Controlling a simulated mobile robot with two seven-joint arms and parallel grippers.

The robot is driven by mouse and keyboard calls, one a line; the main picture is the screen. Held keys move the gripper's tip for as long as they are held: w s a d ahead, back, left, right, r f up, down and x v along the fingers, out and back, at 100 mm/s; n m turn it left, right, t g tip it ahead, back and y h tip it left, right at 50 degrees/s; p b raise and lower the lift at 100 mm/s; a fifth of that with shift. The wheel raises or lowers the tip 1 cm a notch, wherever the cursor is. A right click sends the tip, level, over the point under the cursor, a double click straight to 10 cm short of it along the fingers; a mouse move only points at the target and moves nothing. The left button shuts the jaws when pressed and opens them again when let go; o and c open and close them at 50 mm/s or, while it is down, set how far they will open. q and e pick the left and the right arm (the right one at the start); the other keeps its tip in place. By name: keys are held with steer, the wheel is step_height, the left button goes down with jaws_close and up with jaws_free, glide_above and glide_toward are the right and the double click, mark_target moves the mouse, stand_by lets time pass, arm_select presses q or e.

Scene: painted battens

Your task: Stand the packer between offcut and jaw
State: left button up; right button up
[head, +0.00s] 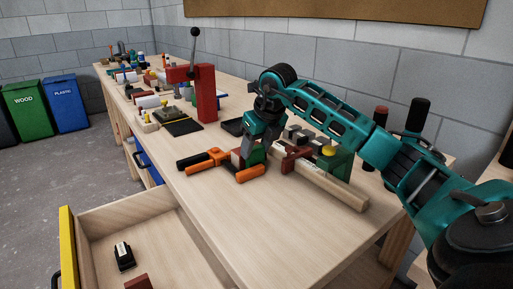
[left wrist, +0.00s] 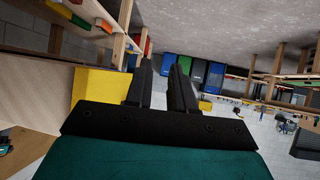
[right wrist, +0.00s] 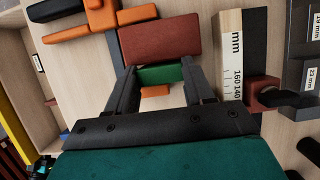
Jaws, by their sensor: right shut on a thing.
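My right gripper (head: 246,160) is low over the bench, shut on a green block, which I take to be the packer (right wrist: 160,74). It also shows in the head view (head: 255,154). A red-brown block (right wrist: 160,42), likely the offcut, lies just beyond the fingertips in the right wrist view; touching or apart, I cannot tell. It shows left of the gripper in the head view (head: 236,159). An orange and black clamp (head: 210,157) lies around them; its orange jaw (right wrist: 101,15) shows in the right wrist view. My left gripper (left wrist: 162,66) is open and empty, away from the bench.
A pale batten (head: 326,185) with a ruled scale lies right of the gripper, with a dark red stop (head: 291,156) on it. A red press (head: 205,95) stands behind. An open drawer (head: 165,240) holds a small black item (head: 124,256). The front bench area is clear.

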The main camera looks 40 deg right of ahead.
steer(key=o, duration=1.1)
steer(key=shift+f, duration=0.1)
steer(key=shift+o, duration=0.2)
steer(key=shift+r, duration=0.35)
steer(key=p+v, duration=0.2)
steer(key=v, duration=0.9)
steer(key=shift+s+r, duration=0.25)
